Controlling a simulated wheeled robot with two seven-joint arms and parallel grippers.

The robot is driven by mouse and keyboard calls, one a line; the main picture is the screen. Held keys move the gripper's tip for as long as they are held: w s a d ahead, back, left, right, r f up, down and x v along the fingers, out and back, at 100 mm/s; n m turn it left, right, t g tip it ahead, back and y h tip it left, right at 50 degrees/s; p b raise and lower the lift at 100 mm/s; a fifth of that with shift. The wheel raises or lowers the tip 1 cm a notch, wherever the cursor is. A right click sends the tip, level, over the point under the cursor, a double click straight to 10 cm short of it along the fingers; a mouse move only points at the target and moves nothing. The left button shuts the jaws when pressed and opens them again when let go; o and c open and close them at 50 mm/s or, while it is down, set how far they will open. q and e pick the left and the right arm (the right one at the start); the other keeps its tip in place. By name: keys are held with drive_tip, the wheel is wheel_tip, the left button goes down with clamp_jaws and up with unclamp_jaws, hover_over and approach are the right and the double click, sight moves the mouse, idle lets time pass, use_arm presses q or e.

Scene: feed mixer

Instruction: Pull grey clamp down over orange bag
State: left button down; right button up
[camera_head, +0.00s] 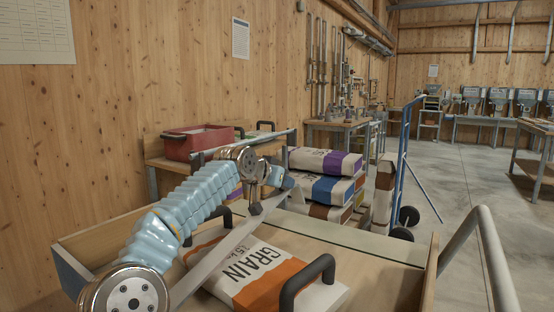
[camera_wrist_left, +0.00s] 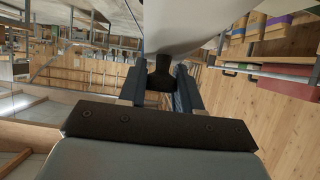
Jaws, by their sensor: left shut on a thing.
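The orange and white grain bag (camera_head: 262,284) lies flat in a wooden tray (camera_head: 378,287) in the head view. The grey clamp (camera_head: 226,258) is a flat bar slanting up over the bag's left part, its upper end at my left gripper (camera_head: 255,200). In the left wrist view my left gripper (camera_wrist_left: 160,88) is shut on a black knob (camera_wrist_left: 160,72) just below a pale grey curved surface (camera_wrist_left: 190,22). The bar appears raised above the bag, and part of the bag is hidden behind it. My right gripper is not in view.
A black handle (camera_head: 307,280) arches over the bag's right end; another (camera_head: 226,216) stands behind it. A grey tube rail (camera_head: 488,240) rises at the right. Stacked bags (camera_head: 325,187), a red bin (camera_head: 197,141) and a blue hand truck (camera_head: 402,150) stand beyond the tray.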

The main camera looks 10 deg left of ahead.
sight(278, 192)
use_arm(q)
drive_tip(key=shift+g+y, duration=0.3)
drive_tip(key=shift+g, duration=0.2)
drive_tip(key=shift+w+d+f, duration=0.1)
drive_tip(key=shift+w+f, duration=0.1)
drive_tip(key=shift+f, duration=0.5)
drive_tip(key=shift+w+d+f, duration=0.1)
drive_tip(key=shift+w+f, duration=0.05)
drive_tip(key=shift+f, duration=0.55)
drive_tip(key=shift+w+f, duration=0.2)
drive_tip(key=shift+f, duration=0.5)
drive_tip(key=c, duration=0.8)
unclamp_jaws()
drive_tip(key=shift+s, duration=0.1)
drive_tip(key=shift+s+a+r, duration=0.1)
drive_tip(key=shift+s, duration=0.1)
drive_tip(key=b+v, duration=0.2)
drive_tip(key=v, duration=1.1)
drive_tip(key=shift+r, duration=0.1)
